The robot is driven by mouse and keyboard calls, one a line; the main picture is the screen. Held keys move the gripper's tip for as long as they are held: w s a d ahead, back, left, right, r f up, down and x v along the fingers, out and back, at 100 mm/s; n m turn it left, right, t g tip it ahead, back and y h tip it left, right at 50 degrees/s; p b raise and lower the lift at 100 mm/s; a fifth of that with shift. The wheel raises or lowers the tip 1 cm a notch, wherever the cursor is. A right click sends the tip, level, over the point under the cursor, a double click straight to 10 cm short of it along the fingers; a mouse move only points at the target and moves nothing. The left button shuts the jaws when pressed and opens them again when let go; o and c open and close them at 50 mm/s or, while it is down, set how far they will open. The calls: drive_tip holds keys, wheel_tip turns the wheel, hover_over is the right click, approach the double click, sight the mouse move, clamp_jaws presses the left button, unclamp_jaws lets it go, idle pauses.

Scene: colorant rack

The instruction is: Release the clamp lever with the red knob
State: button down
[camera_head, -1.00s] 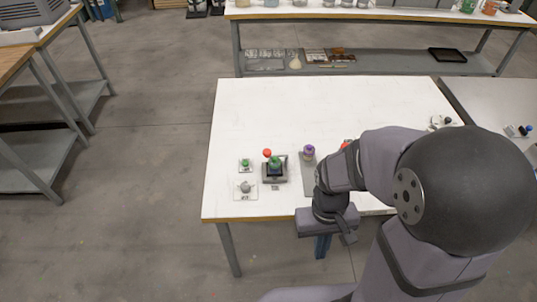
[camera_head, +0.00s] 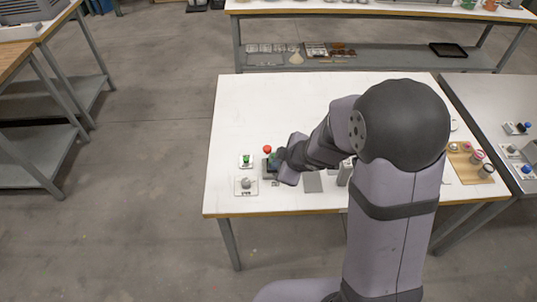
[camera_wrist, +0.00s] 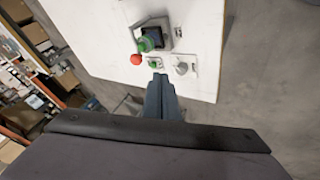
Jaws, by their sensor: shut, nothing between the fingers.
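The red knob (camera_head: 267,149) of the clamp lever stands at the back left of a dark grey fixture (camera_head: 267,171) on the white table. In the wrist view the red knob (camera_wrist: 136,59) shows beside a green-topped container (camera_wrist: 147,44), which sits at the fixture (camera_wrist: 154,25). My gripper (camera_wrist: 158,77) is shut and empty, with its fingertips below and right of the red knob in the wrist view, apart from it in the picture. In the head view my wrist covers the fixture's right side and part of the green container; my fingertips are hidden there.
A small green knob (camera_head: 246,160) and a grey knob (camera_head: 246,183) on white plates stand left of the fixture. A grey plate (camera_head: 312,183) lies to the right. A wooden tray with jars (camera_head: 486,170) is at far right. The table's back left is clear.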

drive_tip(key=shift+a+r, duration=0.15)
drive_tip(key=shift+a, duration=0.15)
drive_tip(key=w+f, duration=0.2)
drive_tip(key=w, duration=0.1)
drive_tip(key=w+a+f, duration=0.1)
drive_tip(key=w+f, duration=0.2)
drive_tip(key=w+a+f, duration=0.1)
drive_tip(key=w+f, duration=0.2)
drive_tip(key=shift+w, duration=0.2)
idle(0.4)
drive_tip(key=shift+f, duration=0.1)
idle(0.4)
drive_tip(key=shift+w+b, duration=0.1)
drive_tip(key=shift+b, duration=0.3)
